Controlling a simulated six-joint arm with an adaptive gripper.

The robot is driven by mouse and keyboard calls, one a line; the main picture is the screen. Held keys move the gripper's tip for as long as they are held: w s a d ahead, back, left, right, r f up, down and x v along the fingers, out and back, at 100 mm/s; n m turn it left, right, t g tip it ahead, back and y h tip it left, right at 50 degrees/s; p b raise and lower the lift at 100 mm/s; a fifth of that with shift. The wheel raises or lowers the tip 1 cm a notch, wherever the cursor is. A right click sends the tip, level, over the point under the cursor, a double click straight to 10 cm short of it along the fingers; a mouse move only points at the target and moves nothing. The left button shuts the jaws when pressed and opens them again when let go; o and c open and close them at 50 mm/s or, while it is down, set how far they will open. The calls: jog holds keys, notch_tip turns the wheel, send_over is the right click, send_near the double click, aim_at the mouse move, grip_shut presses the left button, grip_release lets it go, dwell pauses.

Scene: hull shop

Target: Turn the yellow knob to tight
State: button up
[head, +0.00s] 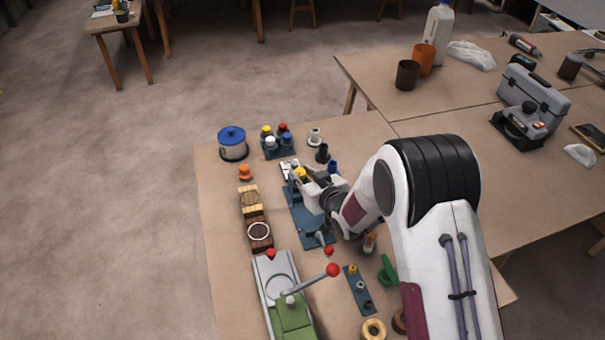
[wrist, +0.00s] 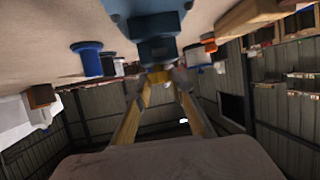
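The yellow knob (head: 302,173) stands at the far part of a blue base plate (head: 306,218) on the workbench. My gripper (head: 308,184) reaches in from the right at the knob's height. In the wrist view, the fingers of my gripper (wrist: 164,78) come close together at their tips. The yellow knob (wrist: 160,74) fills the narrow gap between them, so the gripper looks shut on it. The fingertips partly hide the knob. Its pointer and any tight mark are too small or hidden to read.
A blue-lidded pot (head: 232,146), an orange knob (head: 245,172) and a group of coloured caps (head: 279,141) stand nearby. Wooden blocks (head: 251,199) lie left of the plate. A green and grey machine with a red-balled lever (head: 285,298) stands in front.

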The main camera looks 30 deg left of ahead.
jog(key=shift+s+a+m+t+h, duration=0.15)
jog(key=shift+m+t+h, duration=0.65)
jog(key=shift+m, duration=0.15)
jog(key=shift+s+a+m+t+h, duration=0.1)
jog(key=shift+m+t+h, duration=0.7)
jog(key=shift+m, duration=0.15)
jog(key=shift+s+a+m+t+h, duration=0.15)
jog(key=shift+m+t+h, duration=0.35)
jog(key=shift+m+h, duration=0.6)
jog(key=shift+w+a+m+t+h, duration=0.1)
jog(key=shift+m+t+h, duration=0.4)
jog(key=shift+m+h, duration=0.6)
jog(key=shift+h, duration=0.3)
jog(key=shift+a+m+h, duration=0.15)
jog(key=shift+m+h, duration=1.05)
jog(key=shift+h, duration=0.1)
jog(key=shift+a+m+h, duration=0.1)
jog(key=shift+m+h, duration=0.9)
jog(key=shift+h, duration=0.2)
jog(key=shift+w+a+r+m+g+h, duration=0.1)
jog(key=shift+m+g+h, duration=0.25)
jog(key=shift+m+h, duration=0.7)
jog(key=shift+w+a+r+m+g+h, duration=0.1)
jog(key=shift+m+g+h, duration=0.25)
jog(key=shift+m+h, duration=0.7)
jog(key=o, duration=1.1)
jog(key=shift+d, duration=0.1)
jog(key=shift+o, duration=0.2)
jog(key=shift+f, duration=0.15)
jog(key=shift+s, duration=0.1)
